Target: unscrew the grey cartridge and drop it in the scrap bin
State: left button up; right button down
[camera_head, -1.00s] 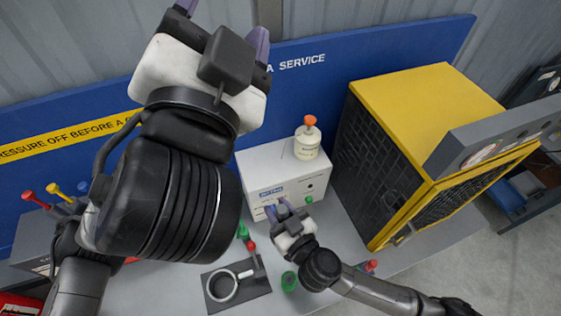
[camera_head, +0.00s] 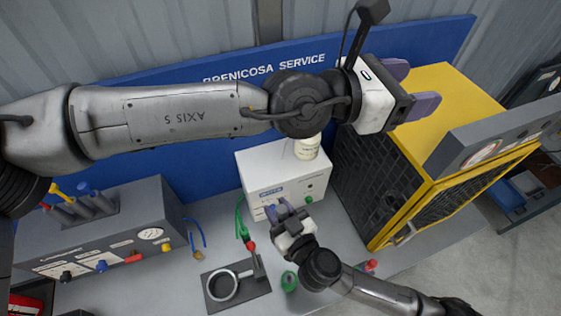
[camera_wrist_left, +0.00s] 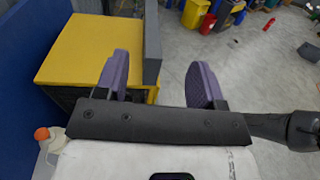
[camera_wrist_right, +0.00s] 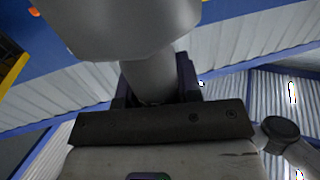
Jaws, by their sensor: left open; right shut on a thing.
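My right gripper (camera_head: 284,211) is just in front of the white box in the head view. It is shut on a grey cylindrical piece, which looks like the grey cartridge (camera_wrist_right: 150,80) in the right wrist view. The piece has a narrow part between the fingers and a wider part beyond. I cannot tell whether it is still threaded into anything. My left gripper (camera_head: 420,86) is open and empty, high over the yellow cabinet. Several coloured bins (camera_wrist_right: 34,12) (camera_wrist_left: 193,12) stand on the floor in the left wrist view; I cannot tell which is the scrap bin.
The yellow cabinet (camera_head: 425,100) stands right of the white box (camera_head: 262,170). A white bottle (camera_head: 307,150) sits on the box, partly behind my left arm. A grey gauge panel (camera_head: 110,240) is at left. A ring clamp (camera_head: 222,286) lies on the bench.

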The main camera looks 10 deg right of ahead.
pick_arm(q)
notch_tip(320, 180, down, 7)
jog(key=w+a+m+g+y, duration=0.1)
jog(key=w+a+m+y, duration=0.1)
jog(key=m+y, duration=0.15)
jog(key=m+g+y, duration=0.3)
jog(key=m+y, duration=0.9)
jog(key=y, duration=0.1)
send_near(285, 208)
jog(key=x, duration=0.8)
jog(key=shift+c, duration=0.2)
